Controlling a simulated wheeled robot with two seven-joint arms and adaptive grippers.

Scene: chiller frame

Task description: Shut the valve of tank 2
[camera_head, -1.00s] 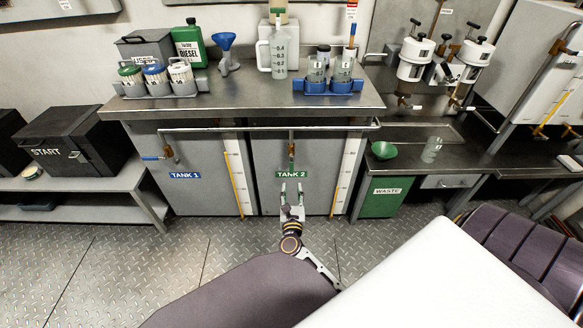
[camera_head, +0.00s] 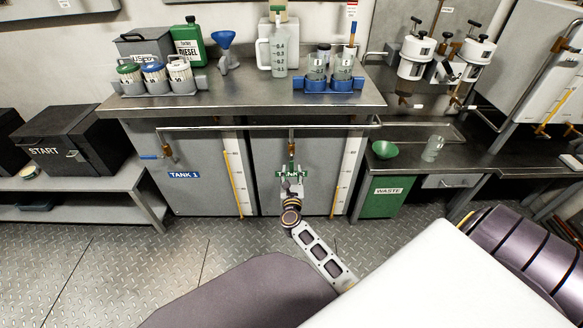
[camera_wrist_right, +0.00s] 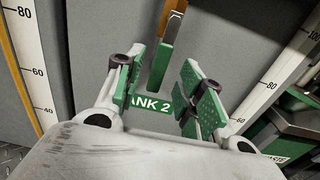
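The tank 2 valve (camera_head: 291,150) is a brass fitting under the pipe, above the TANK 2 label on the grey tank front. Its green handle (camera_wrist_right: 160,66) hangs down from the brass body (camera_wrist_right: 172,22). My right gripper (camera_head: 291,180) is just below the valve and partly covers the label. In the right wrist view my right gripper (camera_wrist_right: 165,92) is open, with green-padded fingers apart. The handle's lower end appears between and beyond the fingertips; I cannot tell the exact gap, and nothing is gripped. My left gripper is not in view.
The tank 1 valve (camera_head: 167,152) has a blue handle pointing left. A horizontal pipe (camera_head: 230,128) runs under the steel counter edge (camera_head: 240,108). White scales (camera_head: 347,170) flank the tanks. A green waste bin (camera_head: 382,197) stands to the right. The floor before the tanks is clear.

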